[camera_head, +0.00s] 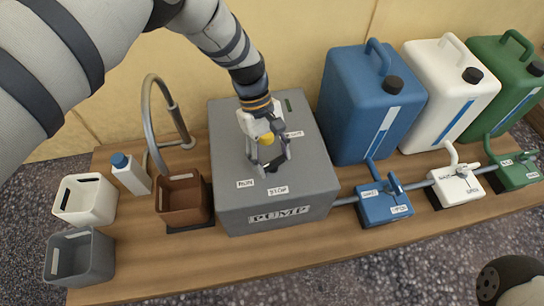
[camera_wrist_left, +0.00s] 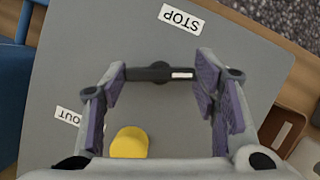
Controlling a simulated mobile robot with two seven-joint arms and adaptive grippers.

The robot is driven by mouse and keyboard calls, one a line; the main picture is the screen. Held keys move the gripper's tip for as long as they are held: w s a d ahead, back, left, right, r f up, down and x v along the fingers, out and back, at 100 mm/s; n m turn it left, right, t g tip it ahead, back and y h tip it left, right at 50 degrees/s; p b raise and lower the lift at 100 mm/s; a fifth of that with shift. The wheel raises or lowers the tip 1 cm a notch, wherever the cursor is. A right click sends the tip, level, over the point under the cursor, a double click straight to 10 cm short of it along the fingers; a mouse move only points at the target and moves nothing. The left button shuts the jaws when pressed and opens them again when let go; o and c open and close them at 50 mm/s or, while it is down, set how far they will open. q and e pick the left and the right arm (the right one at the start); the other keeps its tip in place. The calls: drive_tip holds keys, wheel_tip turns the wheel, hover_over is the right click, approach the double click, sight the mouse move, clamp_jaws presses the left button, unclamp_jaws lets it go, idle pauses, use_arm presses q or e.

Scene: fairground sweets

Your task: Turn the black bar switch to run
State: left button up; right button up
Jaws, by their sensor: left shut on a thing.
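The black bar switch (camera_wrist_left: 152,73) sits on top of the grey pump box (camera_head: 230,205). My left gripper (camera_head: 269,170) comes down over it and is shut on it, with one fingertip at each end in the left wrist view (camera_wrist_left: 160,75). The bar lies across the gap between the fingers, its white mark near the right finger. The STOP label (camera_head: 278,191) shows in front of the switch, and beyond the bar in the wrist view (camera_wrist_left: 181,18). The RUN label (camera_head: 245,183) is to its left; it is not visible in the wrist view. My right gripper is not in view.
A yellow knob-like part (camera_wrist_left: 129,143) and a label ending in OUT (camera_wrist_left: 68,116) are close to my left gripper. A brown container (camera_head: 183,200) and a curved tap (camera_head: 150,100) stand left of the box. Blue (camera_head: 360,110), white (camera_head: 440,95) and green (camera_head: 490,60) canisters stand right.

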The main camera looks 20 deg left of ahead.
use_arm(q)
drive_tip(key=shift+m, duration=0.3)
idle(0.4)
drive_tip(key=o, duration=1.2)
drive_tip(key=shift+c, duration=0.2)
drive_tip(key=v, duration=1.2)
drive_tip(key=shift+w, duration=0.15)
drive_tip(key=shift+f, duration=0.1)
